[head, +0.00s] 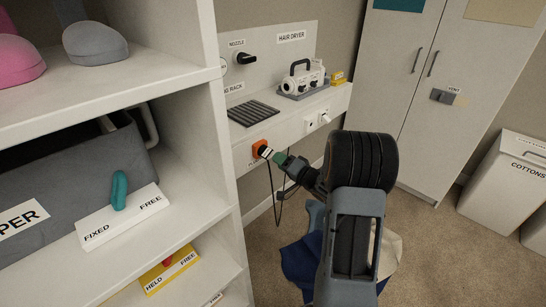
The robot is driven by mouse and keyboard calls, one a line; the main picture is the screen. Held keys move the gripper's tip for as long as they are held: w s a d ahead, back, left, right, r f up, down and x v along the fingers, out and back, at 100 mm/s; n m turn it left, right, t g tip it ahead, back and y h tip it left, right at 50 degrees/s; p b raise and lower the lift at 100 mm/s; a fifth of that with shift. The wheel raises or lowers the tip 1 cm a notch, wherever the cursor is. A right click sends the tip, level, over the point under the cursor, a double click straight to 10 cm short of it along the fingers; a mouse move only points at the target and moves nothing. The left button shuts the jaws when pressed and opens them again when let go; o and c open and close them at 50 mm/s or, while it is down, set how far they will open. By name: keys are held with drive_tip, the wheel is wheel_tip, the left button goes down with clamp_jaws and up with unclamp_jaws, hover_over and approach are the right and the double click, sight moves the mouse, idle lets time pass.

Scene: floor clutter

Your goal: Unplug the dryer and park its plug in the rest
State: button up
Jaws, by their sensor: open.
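The hair dryer (303,82), a white unit with a black handle, sits on the white counter under a "HAIR DRYER" sign. An orange socket (258,148) is on the counter's front face, with a plug (267,153) at it. A dark cord (272,190) hangs below. My gripper (276,156) is at the plug, with its fingers pointing left toward the socket. It is open; whether its fingers touch the plug is too small to tell. A green piece shows between the gripper and the plug. I cannot tell for certain which fitting is the rest.
White fittings (318,122) sit on the counter front, right of the socket. A dark ribbed rack (253,112) lies on the counter. A shelf unit (225,150) stands close at left. Cloths (300,265) lie on the floor below my arm. A cabinet and bins stand at right.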

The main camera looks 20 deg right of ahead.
drive_tip(key=v, duration=0.8)
drive_tip(key=shift+s, duration=0.25)
drive_tip(key=shift+d, duration=0.1)
drive_tip(key=s+d+f+n+g+h, duration=0.1)
drive_tip(key=s+d+f+g+h, duration=0.1)
drive_tip(key=d+f+g+h, duration=0.45)
drive_tip(key=s+r+n+g+h+p, duration=0.1)
drive_tip(key=s+r+g+h+p, duration=0.25)
drive_tip(key=s, duration=0.25)
drive_tip(key=s+a+r+n+g+y+p, duration=0.1)
drive_tip(key=s+a+r+n+p, duration=0.2)
drive_tip(key=a+r, duration=0.7)
drive_tip(key=s+a+r+n+g+y+p, duration=0.2)
drive_tip(key=s+a+r+p, duration=0.4)
drive_tip(key=a+r, duration=0.5)
drive_tip(key=shift+a+n+p, duration=0.4)
drive_tip(key=shift+a+p, duration=0.4)
drive_tip(key=shift+a, duration=0.15)
